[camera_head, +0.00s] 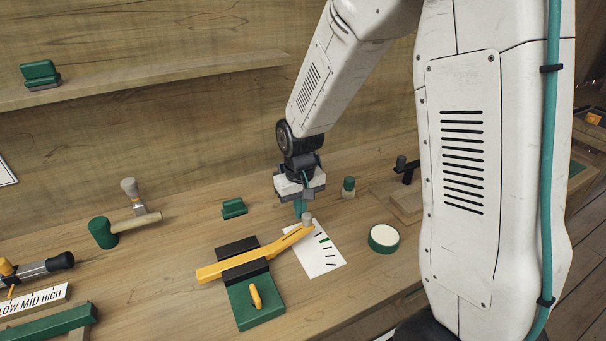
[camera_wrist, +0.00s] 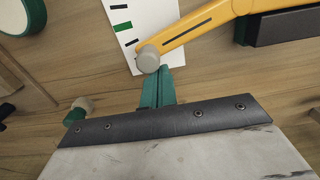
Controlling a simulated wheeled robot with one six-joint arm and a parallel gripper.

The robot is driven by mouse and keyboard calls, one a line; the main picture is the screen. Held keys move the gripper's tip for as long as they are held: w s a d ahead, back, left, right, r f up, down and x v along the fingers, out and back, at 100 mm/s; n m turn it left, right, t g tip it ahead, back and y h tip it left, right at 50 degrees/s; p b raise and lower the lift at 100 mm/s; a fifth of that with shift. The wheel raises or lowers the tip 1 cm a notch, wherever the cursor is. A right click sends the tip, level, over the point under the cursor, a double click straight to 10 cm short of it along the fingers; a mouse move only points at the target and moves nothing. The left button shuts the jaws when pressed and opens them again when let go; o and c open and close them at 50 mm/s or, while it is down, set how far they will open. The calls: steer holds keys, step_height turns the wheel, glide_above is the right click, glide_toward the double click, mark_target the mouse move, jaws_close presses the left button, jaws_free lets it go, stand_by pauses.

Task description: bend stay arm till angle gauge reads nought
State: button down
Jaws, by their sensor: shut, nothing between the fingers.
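The yellow stay arm (camera_head: 225,268) lies across a green base (camera_head: 257,312) between black blocks. It has a grey round knob (camera_head: 307,219) at its far end. The white gauge card (camera_head: 318,262) lies under that end, with black ticks and one green mark (camera_head: 323,239). The arm's tip is on the far side of the green mark, off it. My gripper (camera_head: 300,210) is shut and empty, its green fingers pointing down beside the knob. In the wrist view the fingertips (camera_wrist: 161,72) are right against or very near the knob (camera_wrist: 148,59); I cannot tell if they touch.
A yellow lever (camera_head: 256,296) stands on the base's near side. A round green-rimmed white dial (camera_head: 384,237) is right of the card. A small green block (camera_head: 234,208) and a green-and-cream peg (camera_head: 348,187) stand behind. A mallet (camera_head: 122,227) lies left.

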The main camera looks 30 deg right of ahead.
steer(key=shift+s+d, duration=0.35)
steer(key=shift+s, duration=0.6)
steer(key=shift+s+d, duration=0.3)
steer(key=shift+s, duration=0.6)
steer(key=shift+w+a, duration=0.25)
steer(key=shift+w, duration=0.5)
steer(key=shift+r, duration=3.5)
steer(key=s+r, duration=0.7)
steer(key=s, duration=0.4)
steer(key=s+d+r+t, duration=0.1)
steer(key=s+r, duration=0.5)
steer(key=s, duration=0.5)
steer(key=shift+s+r, duration=0.15)
steer(key=shift+r, duration=0.25)
